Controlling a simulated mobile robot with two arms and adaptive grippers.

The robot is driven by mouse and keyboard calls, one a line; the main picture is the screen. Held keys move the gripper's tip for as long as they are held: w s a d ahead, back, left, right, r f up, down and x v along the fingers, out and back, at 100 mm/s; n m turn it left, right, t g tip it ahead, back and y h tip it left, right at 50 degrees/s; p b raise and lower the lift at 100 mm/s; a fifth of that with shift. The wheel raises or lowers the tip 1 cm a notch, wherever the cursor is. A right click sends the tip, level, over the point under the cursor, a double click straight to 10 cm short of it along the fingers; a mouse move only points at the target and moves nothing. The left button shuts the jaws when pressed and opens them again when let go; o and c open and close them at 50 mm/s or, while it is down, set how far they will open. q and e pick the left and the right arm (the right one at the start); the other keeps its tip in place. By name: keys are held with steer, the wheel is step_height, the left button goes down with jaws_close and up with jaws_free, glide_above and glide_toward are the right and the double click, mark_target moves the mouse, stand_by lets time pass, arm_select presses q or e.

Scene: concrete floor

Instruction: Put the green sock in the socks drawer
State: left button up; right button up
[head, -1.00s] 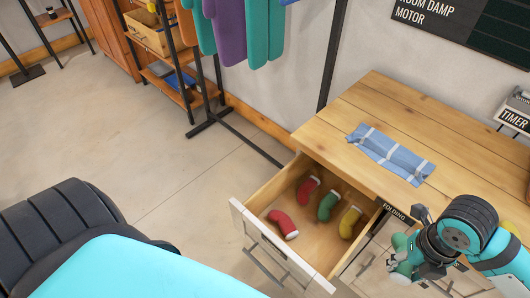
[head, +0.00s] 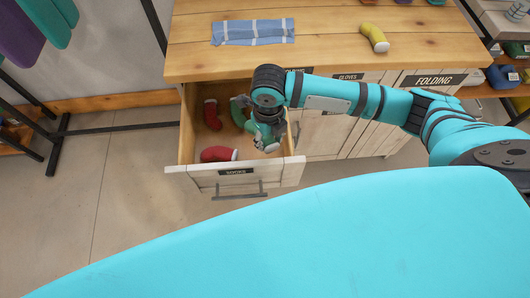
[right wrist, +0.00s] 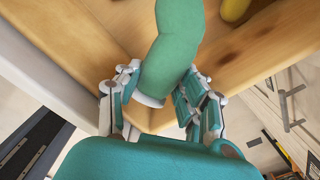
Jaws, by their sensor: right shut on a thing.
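The socks drawer (head: 250,178) stands open, with its label on the front. My right gripper (head: 266,142) is over the right part of the drawer, shut on a green sock (right wrist: 171,58). In the right wrist view the held sock hangs between the fingers above the wooden drawer bottom. A yellow sock (right wrist: 234,9) shows partly at that view's top edge. My left gripper is not in view.
A blue striped cloth (head: 252,32) and a yellow sock (head: 374,38) lie on the wooden tabletop (head: 325,60) above the drawer. A clothes rack (head: 58,140) stands at left. Closed fronts are right of the drawer.

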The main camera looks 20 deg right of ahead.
mark_target(267, 156)
step_height(267, 156, down, 11)
steer(key=shift+a+r+b, duration=0.1)
steer(key=shift+r+b, duration=0.1)
steer(key=shift+b, duration=0.2)
steer(key=shift+f, duration=0.15)
steer(key=o, duration=0.9)
step_height(267, 156, up, 12)
steer(key=shift+r+p, duration=0.2)
steer(key=shift+p, duration=0.35)
